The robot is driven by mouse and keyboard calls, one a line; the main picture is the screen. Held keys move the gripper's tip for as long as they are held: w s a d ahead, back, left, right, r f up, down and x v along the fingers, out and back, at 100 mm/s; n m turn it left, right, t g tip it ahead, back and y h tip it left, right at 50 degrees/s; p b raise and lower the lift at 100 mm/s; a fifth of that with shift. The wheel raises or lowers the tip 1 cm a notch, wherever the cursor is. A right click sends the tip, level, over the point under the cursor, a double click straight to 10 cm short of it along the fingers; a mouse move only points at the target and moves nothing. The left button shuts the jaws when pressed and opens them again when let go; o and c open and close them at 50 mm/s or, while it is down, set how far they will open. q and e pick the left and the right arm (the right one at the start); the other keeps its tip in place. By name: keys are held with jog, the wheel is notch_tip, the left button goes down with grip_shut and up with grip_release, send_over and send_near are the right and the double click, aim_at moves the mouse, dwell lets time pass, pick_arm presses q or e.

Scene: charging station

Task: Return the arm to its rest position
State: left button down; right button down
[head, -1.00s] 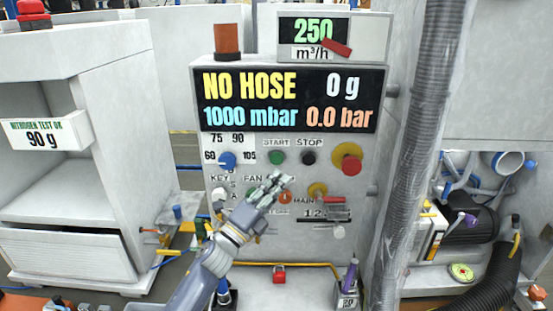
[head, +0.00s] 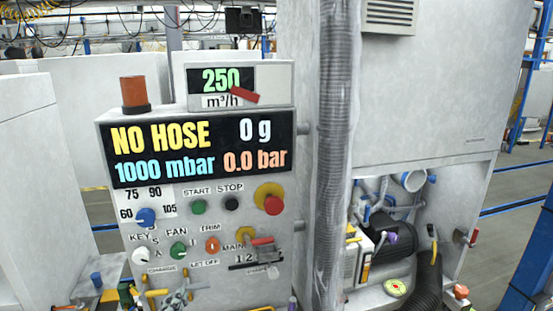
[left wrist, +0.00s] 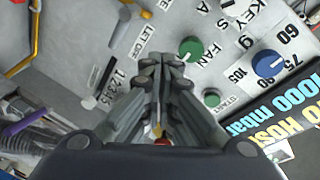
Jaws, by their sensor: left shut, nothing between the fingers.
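My left gripper (head: 178,297) shows at the bottom of the head view, in front of the lower part of the grey control panel (head: 133,206). In the left wrist view its fingers (left wrist: 163,62) are together with nothing between them. Behind them the panel appears turned, with the green FAN knob (left wrist: 191,49) and the blue dial (left wrist: 268,65) close by. I cannot tell whether the fingertips touch the panel. Most of my left arm is below the head view. My right gripper is not in view.
The panel carries a display (head: 199,149) reading NO HOSE and a red stop button (head: 273,205) on yellow. A ribbed grey hose (head: 331,150) hangs right of it. A black pump (head: 389,241) sits in the cabinet opening. Open floor (head: 497,195) lies at the far right.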

pick_arm(q)
jog(key=s+d+f+n+g, duration=0.1)
jog(key=s+f+n+g, duration=0.3)
jog(key=s, duration=0.6)
jog(key=s+d+f+n+g+h, duration=0.15)
jog(key=s+f+g, duration=0.35)
jog(key=s, duration=0.6)
jog(key=s+d+f+n+g, duration=0.2)
jog(key=s+f+n+g, duration=0.25)
jog(key=s, duration=0.55)
notch_tip(320, 180, down, 28)
jog(key=s+m+b, duration=0.1)
jog(key=s+b, duration=0.1)
jog(key=s+a+f+g+b, duration=0.1)
jog(key=s+a+f+g, duration=0.1)
jog(key=s+f, duration=1.5)
jog(key=shift+s+a+f, duration=0.15)
jog(key=shift+a+f, duration=0.4)
jog(key=shift+f, duration=0.05)
